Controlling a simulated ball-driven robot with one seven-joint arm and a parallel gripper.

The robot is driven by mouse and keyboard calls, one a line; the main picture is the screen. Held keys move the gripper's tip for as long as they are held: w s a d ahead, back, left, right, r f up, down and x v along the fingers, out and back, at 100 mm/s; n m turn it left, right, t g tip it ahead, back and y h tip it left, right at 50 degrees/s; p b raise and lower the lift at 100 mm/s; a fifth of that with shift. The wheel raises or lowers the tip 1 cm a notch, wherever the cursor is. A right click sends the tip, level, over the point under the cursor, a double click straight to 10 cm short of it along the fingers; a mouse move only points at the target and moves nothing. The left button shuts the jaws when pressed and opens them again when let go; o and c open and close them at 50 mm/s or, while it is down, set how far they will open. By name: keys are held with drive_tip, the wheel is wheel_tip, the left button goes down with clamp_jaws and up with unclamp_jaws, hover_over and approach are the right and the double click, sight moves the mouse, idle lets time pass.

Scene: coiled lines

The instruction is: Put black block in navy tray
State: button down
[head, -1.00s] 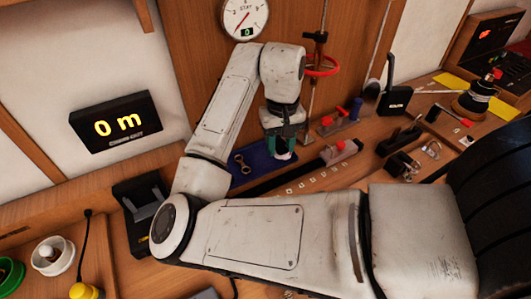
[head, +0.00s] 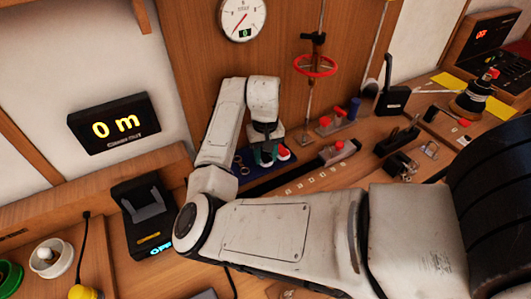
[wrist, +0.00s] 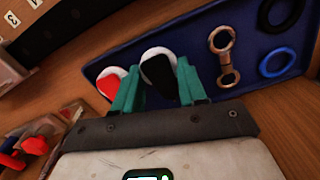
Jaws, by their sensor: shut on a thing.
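My gripper (wrist: 160,85) has green fingers closed on the black block (wrist: 158,68), a rounded black piece with a white edge, in the wrist view. The block is over the near left part of the navy tray (wrist: 205,27); I cannot tell whether it touches the tray floor. In the head view my gripper (head: 266,156) is over the tray (head: 240,180) near the back wall, and the fingers hide most of the block. A red and white piece (wrist: 109,83) lies beside the left finger, at the tray's edge.
The tray holds a metal shackle-like link (wrist: 224,55), a black ring (wrist: 283,12) and a blue ring (wrist: 277,62). A rod with a red ring (head: 315,65) stands right of my gripper. A switch block with red and blue knobs (head: 338,118) stands further right.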

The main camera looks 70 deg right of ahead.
sight(266, 156)
drive_tip(key=c, duration=0.9)
unclamp_jaws()
drive_tip(key=shift+f, duration=0.15)
wheel_tip(266, 156, up, 8)
drive_tip(key=p, duration=0.7)
drive_tip(key=shift+p, duration=0.3)
drive_tip(key=shift+f, duration=0.1)
